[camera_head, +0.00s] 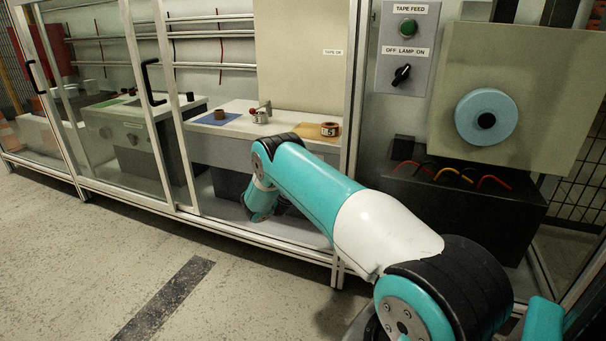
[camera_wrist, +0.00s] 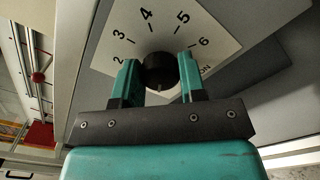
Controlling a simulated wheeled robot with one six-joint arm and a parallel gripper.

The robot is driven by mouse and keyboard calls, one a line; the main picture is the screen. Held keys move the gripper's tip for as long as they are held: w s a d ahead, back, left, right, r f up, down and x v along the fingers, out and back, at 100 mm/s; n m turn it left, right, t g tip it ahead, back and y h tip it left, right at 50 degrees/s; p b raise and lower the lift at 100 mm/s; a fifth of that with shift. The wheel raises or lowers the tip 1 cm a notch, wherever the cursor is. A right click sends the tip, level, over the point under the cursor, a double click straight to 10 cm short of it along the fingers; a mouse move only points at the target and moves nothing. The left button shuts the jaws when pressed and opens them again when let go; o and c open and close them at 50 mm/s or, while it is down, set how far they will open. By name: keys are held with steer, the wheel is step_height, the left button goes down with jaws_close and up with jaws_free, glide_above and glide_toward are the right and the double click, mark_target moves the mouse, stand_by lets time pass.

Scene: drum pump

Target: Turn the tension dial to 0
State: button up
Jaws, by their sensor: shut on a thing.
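The tension dial is a black round knob (camera_wrist: 159,71) on a white scale plate (camera_wrist: 222,40) with the numbers 2 to 6 in view. The lower part of the plate, with the rest of its scale and most of its label, is hidden behind my gripper. My gripper (camera_wrist: 158,62) has its two teal fingers on either side of the knob, shut on it. I cannot make out for certain which number the knob points to. In the head view the dial and my gripper's fingers are hidden; my arm reaches down in front of the bench.
A bench (camera_head: 240,106) behind glass holds a tape roll (camera_head: 330,129) on an orange-brown mat, a blue mat (camera_head: 216,119) and a red-handled part (camera_head: 262,114). A grey panel (camera_head: 394,75) has a green button and lamp switch. A white door frame (camera_head: 181,110) stands left of my arm.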

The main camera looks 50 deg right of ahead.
steer(key=o, duration=0.9)
steer(key=shift+a, duration=0.1)
steer(key=shift+p+v, duration=8.65)
steer(key=shift+p, duration=3.2)
